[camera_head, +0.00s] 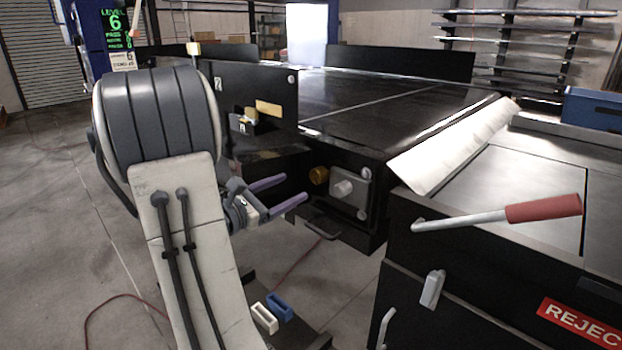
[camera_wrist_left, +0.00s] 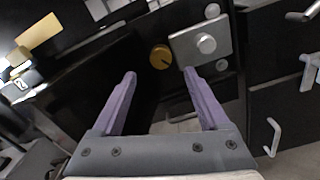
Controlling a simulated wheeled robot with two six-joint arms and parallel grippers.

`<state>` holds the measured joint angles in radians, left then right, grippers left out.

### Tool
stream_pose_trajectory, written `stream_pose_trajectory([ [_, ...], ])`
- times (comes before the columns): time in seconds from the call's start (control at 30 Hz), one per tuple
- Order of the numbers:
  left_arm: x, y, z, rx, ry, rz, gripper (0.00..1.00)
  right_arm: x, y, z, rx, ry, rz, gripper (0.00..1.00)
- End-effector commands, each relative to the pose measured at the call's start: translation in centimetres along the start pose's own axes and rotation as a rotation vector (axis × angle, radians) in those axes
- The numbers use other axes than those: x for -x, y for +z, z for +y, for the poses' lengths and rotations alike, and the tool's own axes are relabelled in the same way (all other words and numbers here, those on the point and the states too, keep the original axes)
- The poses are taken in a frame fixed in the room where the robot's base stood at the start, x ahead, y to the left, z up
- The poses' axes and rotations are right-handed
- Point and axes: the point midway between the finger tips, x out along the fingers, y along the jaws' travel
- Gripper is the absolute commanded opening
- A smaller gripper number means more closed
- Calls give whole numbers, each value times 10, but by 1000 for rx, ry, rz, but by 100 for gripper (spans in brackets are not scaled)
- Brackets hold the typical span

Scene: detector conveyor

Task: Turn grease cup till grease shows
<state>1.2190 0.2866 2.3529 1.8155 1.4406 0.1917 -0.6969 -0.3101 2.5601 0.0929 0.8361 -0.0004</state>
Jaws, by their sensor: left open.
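The grease cup is a small round brass cap (camera_head: 319,175) on the dark end of the conveyor, left of a grey bearing block (camera_head: 349,187) with a pale shaft end. In the left wrist view the brass cap (camera_wrist_left: 160,57) shows a dark mark on its face and lies just beyond and between my fingertips. My left gripper (camera_head: 295,187) is open, with two purple fingers (camera_wrist_left: 159,73) pointing toward the cap. The fingers look empty, short of the cap. I see no grease around the cap. My right gripper is not in view.
White and blue small blocks (camera_head: 279,306) lie low in front.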

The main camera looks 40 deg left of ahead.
Motion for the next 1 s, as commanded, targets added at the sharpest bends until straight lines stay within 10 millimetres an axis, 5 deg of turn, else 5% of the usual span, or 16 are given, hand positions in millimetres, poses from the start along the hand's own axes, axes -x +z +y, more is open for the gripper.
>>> stream_pose_trajectory([
  [0.4,-70,1,-1,-2,-5,0,78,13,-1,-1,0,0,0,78],
  [0.8,-77,0,-1,-2,-3,1,78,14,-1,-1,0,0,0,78],
  [1.0,-77,0,-1,-2,-3,1,1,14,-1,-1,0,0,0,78],
])
